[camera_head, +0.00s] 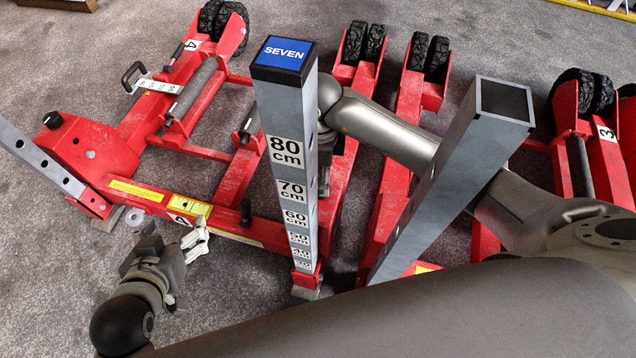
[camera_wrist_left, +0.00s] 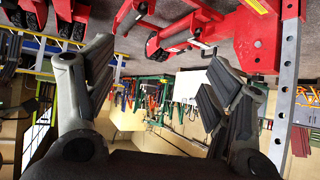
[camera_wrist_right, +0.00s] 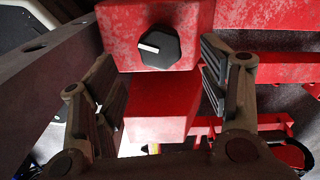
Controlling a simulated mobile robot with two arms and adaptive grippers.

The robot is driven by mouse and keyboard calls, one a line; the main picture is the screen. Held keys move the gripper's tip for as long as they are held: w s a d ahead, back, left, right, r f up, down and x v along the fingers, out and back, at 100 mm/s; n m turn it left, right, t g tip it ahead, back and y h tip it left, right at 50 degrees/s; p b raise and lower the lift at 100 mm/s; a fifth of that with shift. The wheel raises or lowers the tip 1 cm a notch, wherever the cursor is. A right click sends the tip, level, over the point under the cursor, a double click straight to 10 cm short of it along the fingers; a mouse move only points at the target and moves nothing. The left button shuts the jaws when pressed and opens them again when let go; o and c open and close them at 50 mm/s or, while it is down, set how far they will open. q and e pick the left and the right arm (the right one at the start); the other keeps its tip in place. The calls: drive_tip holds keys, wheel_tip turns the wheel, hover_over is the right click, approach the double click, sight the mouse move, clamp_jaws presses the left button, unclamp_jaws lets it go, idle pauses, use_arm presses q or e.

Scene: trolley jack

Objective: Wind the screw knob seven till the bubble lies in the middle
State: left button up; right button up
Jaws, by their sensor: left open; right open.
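A grey post labelled SEVEN (camera_head: 283,120) stands upright on a red jack in the middle of the head view. A black faceted knob with a white mark (camera_wrist_right: 159,47) is on a red block in the right wrist view. My right gripper (camera_wrist_right: 158,75) is open, its fingers on either side of the knob and apart from it. In the head view, the post partly hides this gripper and the knob is not visible. My left gripper (camera_head: 198,238) is open and empty at lower left; its spread fingers also show in the left wrist view (camera_wrist_left: 160,75). I see no bubble.
A red jack numbered 4 (camera_head: 95,145) with a black knob (camera_head: 53,119) stands at left. A second grey post (camera_head: 455,160) leans across the view at right. A jack numbered 3 (camera_head: 590,140) is at far right. Bare grey floor (camera_head: 60,260) lies at lower left.

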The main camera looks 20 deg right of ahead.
wheel_tip(320, 180, down, 5)
drive_tip(key=shift+r+b, duration=0.1)
drive_tip(key=shift+b, duration=0.5)
use_arm(q)
drive_tip(key=w+d+r+t+h, duration=0.1)
drive_tip(key=w+d+r+t, duration=0.1)
drive_tip(key=w+r+t, duration=0.2)
drive_tip(key=shift+w+r, duration=0.15)
drive_tip(key=shift+r, duration=0.85)
use_arm(e)
drive_tip(key=shift+f, duration=0.3)
drive_tip(key=c, duration=1)
drive_tip(key=m+p, duration=0.2)
drive_tip(key=m, duration=0.2)
use_arm(q)
drive_tip(key=s+a+f+g+y, duration=0.1)
drive_tip(key=s+a+f+g, duration=0.2)
drive_tip(key=s+f+g, duration=0.3)
wheel_tip(320, 180, down, 3)
drive_tip(key=shift+s+a+r+y, duration=0.1)
drive_tip(key=shift+s+a+y, duration=0.15)
drive_tip(key=shift+s, duration=0.8)
use_arm(e)
drive_tip(key=o, duration=1)
